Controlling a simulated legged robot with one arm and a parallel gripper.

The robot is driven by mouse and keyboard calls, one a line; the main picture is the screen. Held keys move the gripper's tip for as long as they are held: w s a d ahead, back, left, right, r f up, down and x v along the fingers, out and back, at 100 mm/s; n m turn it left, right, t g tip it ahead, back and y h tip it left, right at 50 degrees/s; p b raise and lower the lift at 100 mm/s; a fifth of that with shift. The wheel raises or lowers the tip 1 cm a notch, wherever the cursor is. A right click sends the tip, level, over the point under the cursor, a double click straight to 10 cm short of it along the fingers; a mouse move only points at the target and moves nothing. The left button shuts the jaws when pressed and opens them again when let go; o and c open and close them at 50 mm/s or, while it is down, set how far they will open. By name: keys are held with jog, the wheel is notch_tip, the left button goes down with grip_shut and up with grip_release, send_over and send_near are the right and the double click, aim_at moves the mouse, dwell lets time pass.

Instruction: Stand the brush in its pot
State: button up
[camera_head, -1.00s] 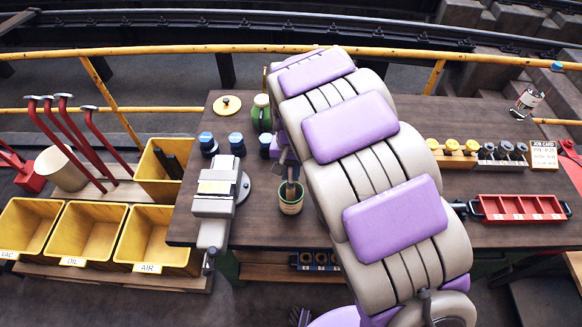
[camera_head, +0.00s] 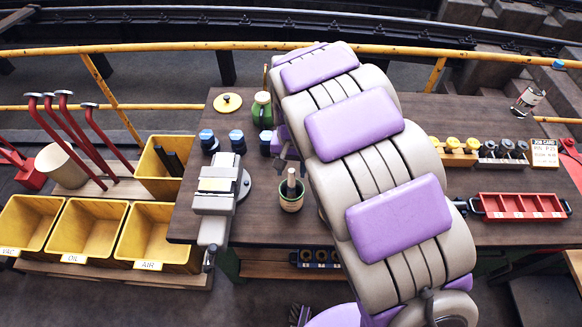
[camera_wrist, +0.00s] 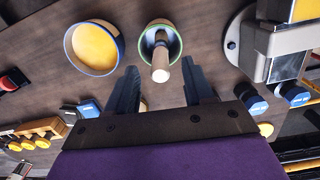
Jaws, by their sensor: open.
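The brush (camera_head: 291,181) stands in the green-rimmed pot (camera_head: 291,203) on the bench, its pale handle sticking up out of the mouth. In the wrist view the brush (camera_wrist: 160,62) points toward the camera, leaning a little inside the pot (camera_wrist: 176,45). Its lower end is hidden in the pot. My gripper (camera_wrist: 162,88) is open, with its two dark fingers apart on either side of the handle's line. The fingers are clear of the brush and pot. In the head view my arm mostly hides the gripper.
A grey vise (camera_head: 215,200) stands left of the pot. Blue-capped bottles (camera_head: 237,139) and a green can (camera_head: 262,112) are behind. A round container with yellow contents (camera_wrist: 94,46) sits beside the pot. A red tray (camera_head: 520,207) lies at the right.

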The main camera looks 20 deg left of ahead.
notch_tip(320, 180, up, 16)
jog(key=w+p, duration=0.1)
jog(key=shift+w+a+r+p, duration=0.15)
jog(key=shift+w+r+p, duration=0.05)
jog(key=shift+p, duration=0.15)
dwell(0.8)
jog(key=s+d+m+b, duration=0.1)
jog(key=s+d, duration=0.4)
jog(key=d, duration=0.5)
jog(key=s+d+m+b, duration=0.1)
jog(key=s+d, duration=0.4)
jog(key=d, duration=0.4)
jog(key=s+d+f, duration=0.3)
jog(key=s+d, duration=0.1)
jog(key=s, duration=0.5)
jog(key=s+d+f+g+b, duration=0.1)
jog(key=s+d+f, duration=0.2)
jog(key=s, duration=0.6)
jog(key=shift+d+b, duration=0.3)
jog(key=shift+d, duration=0.2)
